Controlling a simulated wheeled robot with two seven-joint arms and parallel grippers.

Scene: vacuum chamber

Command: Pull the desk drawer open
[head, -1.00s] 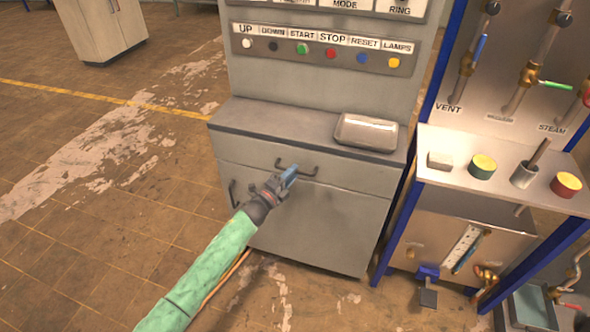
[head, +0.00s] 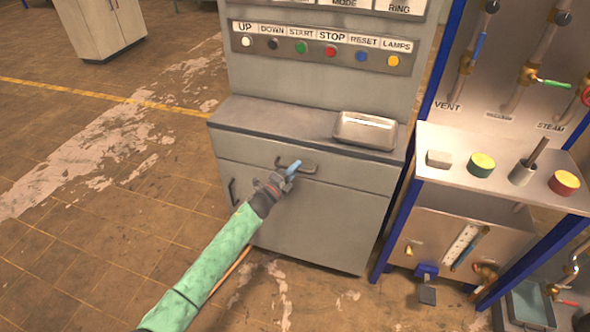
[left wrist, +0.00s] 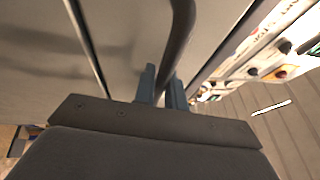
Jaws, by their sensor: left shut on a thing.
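The grey desk drawer (head: 350,180) is a wide, shallow front just under the desk top, and looks about flush with the cabinet. Its dark bar handle (head: 312,169) sits near the middle of the front. My left gripper (head: 293,169) reaches it from below and is shut on the handle, its blue fingers hiding part of the bar. In the left wrist view, the handle (left wrist: 178,40) runs down between the two finger tips of my gripper (left wrist: 162,84). My right gripper is not in view.
A metal tray (head: 366,130) stands on the desk top (head: 250,115). A cabinet door (head: 330,225) with its own handle (head: 232,192) lies below the drawer. A blue-framed valve bench (head: 395,225) stands close on the right. The floor at left is open.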

